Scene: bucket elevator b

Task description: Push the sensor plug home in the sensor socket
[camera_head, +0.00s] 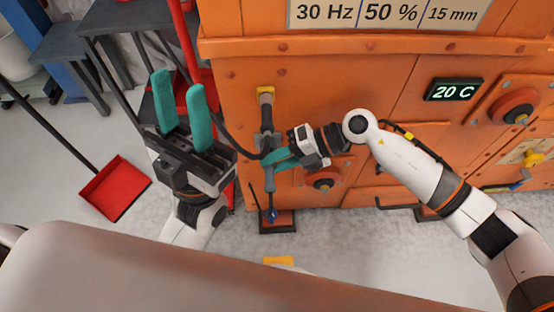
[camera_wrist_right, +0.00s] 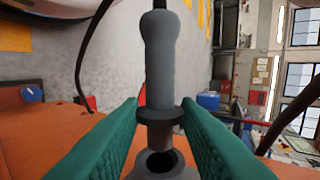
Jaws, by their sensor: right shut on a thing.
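The sensor plug (camera_wrist_right: 160,62) is a grey rounded handle with a dark collar and a narrower tip. My right gripper (camera_head: 277,158) is shut on it, with its teal fingers either side of the collar in the wrist view. The plug's grey handle (camera_head: 270,180) shows below the fingers in the head view. The sensor socket (camera_wrist_right: 181,170) is a grey ring just under the tip. Its dark opening is still visible, so the plug is not fully seated; I cannot tell whether the tip has entered. My left gripper (camera_head: 181,108) is open and empty, left of the plug.
A dark cable (camera_head: 232,145) loops at the left. A red dustpan (camera_head: 115,188) lies on the floor.

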